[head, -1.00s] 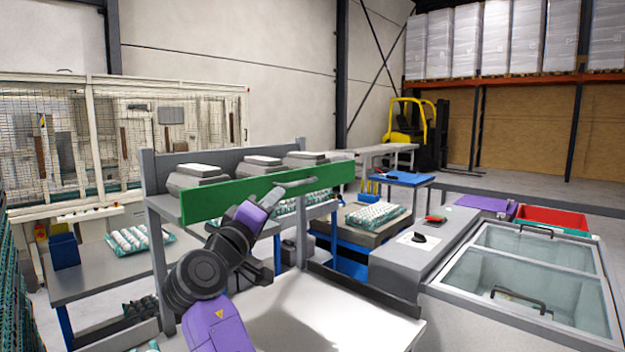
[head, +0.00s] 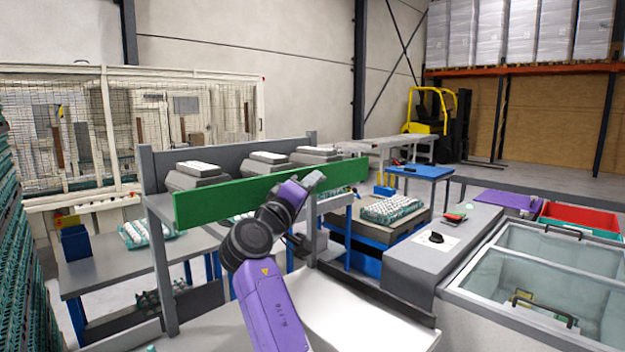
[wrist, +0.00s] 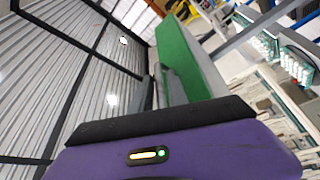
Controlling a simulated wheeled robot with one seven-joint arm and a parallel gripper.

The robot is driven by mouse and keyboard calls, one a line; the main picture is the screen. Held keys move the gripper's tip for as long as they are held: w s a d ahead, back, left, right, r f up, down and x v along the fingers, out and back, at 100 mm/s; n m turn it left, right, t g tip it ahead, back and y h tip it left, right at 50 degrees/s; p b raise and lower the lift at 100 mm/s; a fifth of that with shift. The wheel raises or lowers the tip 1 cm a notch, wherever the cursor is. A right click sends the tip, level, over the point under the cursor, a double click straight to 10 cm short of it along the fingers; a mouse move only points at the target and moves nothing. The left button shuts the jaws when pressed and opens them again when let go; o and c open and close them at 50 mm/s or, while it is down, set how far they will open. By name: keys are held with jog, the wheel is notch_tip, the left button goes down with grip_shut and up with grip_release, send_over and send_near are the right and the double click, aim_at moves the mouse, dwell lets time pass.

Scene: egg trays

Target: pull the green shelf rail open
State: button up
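The green shelf rail (head: 225,199) is a long flat bar across the front of the grey shelf (head: 151,160), below its top level. It also shows in the wrist view (wrist: 183,58), running away from the camera at upper centre. My gripper (head: 313,180) is in front of the right half of the rail, close to its upper edge. A grey part lies along the rail in the wrist view, probably a finger. I cannot tell whether it touches the rail or whether the fingers are open. My purple wrist hides part of the rail in the head view.
Grey covered boxes (head: 268,163) stand on the shelf top behind the rail. A white tabletop (head: 350,305) lies below my arm. A grey counter (head: 425,262) and a glass-lidded chest (head: 540,265) stand to the right. Stacked green trays (head: 25,250) stand at the far left.

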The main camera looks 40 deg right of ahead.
jog(key=shift+w+d+r, duration=0.1)
jog(key=shift+w+d, duration=0.05)
jog(key=shift+d, duration=0.25)
jog(key=shift+c, duration=0.4)
grip_shut()
dwell(0.8)
